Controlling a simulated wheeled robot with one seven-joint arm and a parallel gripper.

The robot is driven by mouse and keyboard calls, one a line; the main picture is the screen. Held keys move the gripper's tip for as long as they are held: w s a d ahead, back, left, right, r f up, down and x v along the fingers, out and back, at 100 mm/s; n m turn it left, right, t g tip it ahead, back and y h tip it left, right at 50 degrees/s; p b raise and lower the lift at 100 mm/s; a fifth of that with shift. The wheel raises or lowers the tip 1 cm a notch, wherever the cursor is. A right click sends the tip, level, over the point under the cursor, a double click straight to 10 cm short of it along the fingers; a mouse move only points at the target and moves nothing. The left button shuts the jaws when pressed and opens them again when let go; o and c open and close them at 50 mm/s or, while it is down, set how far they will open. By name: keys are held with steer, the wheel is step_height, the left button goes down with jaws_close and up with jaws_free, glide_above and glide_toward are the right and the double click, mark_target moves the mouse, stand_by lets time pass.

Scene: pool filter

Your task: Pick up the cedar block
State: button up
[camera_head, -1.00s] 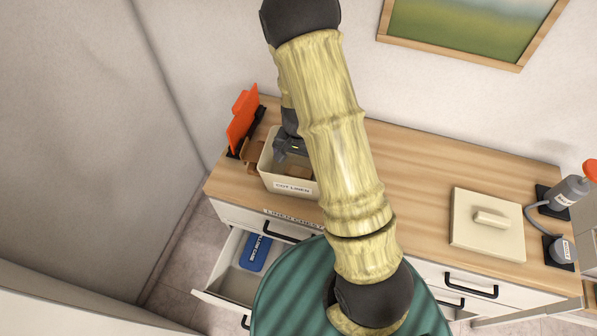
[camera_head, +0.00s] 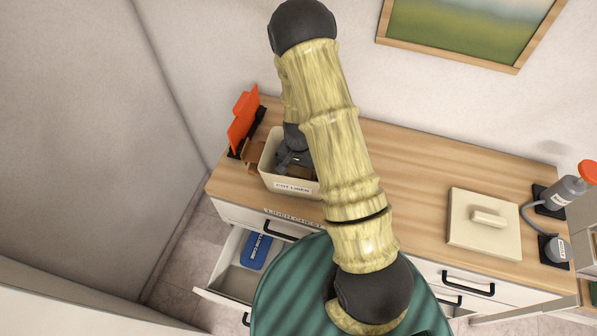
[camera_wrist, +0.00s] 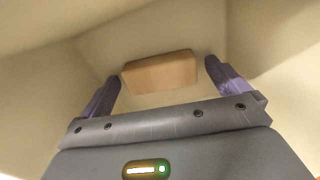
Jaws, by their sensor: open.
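The cedar block (camera_wrist: 160,72) is a light brown wooden bar lying inside the cream bin, seen in the wrist view just beyond and between my fingertips. My gripper (camera_wrist: 162,80) is open, its two purple fingers apart on either side of the block, and I see no contact. In the head view my gripper (camera_head: 290,162) is down inside the cream bin labelled "COT LINEN" (camera_head: 291,187). A brown piece, likely the block (camera_head: 299,172), shows in the bin, partly hidden by my gripper and arm.
The bin's walls surround my gripper closely. An orange item in a black stand (camera_head: 243,118) and a brown object are beside the bin on the left. A cream lid (camera_head: 470,240) lies at the right of the wooden counter (camera_head: 415,165). An open drawer (camera_head: 225,278) holds a blue case (camera_head: 256,250).

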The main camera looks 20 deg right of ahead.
mark_target(299, 170)
steer(key=shift+c, duration=0.4)
steer(key=c, duration=0.9)
steer(key=shift+c, duration=0.2)
step_height(299, 170, up, 10)
steer(key=b, duration=0.1)
steer(key=shift+b, duration=0.3)
